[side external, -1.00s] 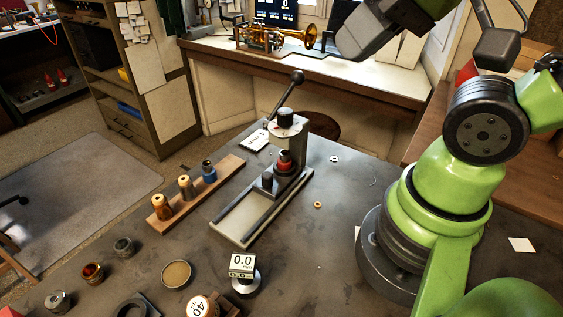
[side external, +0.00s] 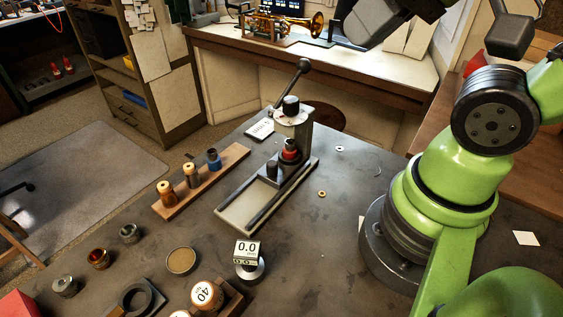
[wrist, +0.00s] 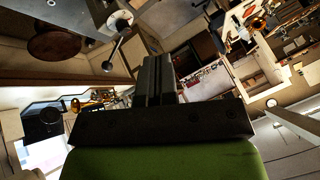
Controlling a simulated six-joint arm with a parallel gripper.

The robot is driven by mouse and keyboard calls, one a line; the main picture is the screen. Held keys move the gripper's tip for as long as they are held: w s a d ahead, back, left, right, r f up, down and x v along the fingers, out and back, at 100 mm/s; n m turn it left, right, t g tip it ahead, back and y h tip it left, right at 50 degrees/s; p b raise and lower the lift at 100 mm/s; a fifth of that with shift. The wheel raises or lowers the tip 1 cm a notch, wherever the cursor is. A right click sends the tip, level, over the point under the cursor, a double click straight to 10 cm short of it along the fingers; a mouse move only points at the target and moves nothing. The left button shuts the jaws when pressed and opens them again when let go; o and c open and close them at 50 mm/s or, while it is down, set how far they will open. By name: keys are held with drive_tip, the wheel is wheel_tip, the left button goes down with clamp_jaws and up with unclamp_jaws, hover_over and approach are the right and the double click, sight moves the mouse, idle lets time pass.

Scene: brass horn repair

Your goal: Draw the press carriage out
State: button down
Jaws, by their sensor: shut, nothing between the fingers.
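The press (side external: 293,118) stands on the dark bench, with its lever and ball knob (side external: 304,65) raised toward the back. A pale base with dark rails (side external: 250,207) runs toward the front left. The carriage (side external: 267,182) sits at the column end of the rails, with a short dark post (side external: 272,169) on it. A red and dark piece (side external: 290,150) is under the press head. My gripper (wrist: 152,70) is shut and empty in the wrist view, apart from the press. In the side view my wrist is high at the top edge; the fingertips are not clear there.
Left of the press is a wooden rack (side external: 203,181) with several handled tools. In front are small pots, a round dish (side external: 181,261) and a 0.0 gauge (side external: 247,252). Small rings (side external: 322,194) lie to its right. A brass horn (side external: 285,25) is on the back desk.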

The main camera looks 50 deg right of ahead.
drive_tip(key=c, duration=1.4)
unclamp_jaws()
drive_tip(key=shift+w, duration=0.1)
drive_tip(key=o, duration=0.4)
drive_tip(key=shift+w+f+n+g, duration=0.1)
drive_tip(key=shift+w+n+g, duration=0.2)
drive_tip(key=shift+w+n, duration=0.1)
drive_tip(key=n+g+h, duration=0.6)
drive_tip(key=n+g, duration=0.2)
drive_tip(key=n, duration=1)
hover_over(271, 163)
drive_tip(key=a, duration=0.3)
wheel_tip(271, 163, down, 19)
drive_tip(key=x, duration=0.6)
drive_tip(key=w+x, duration=0.1)
drive_tip(key=x, duration=0.2)
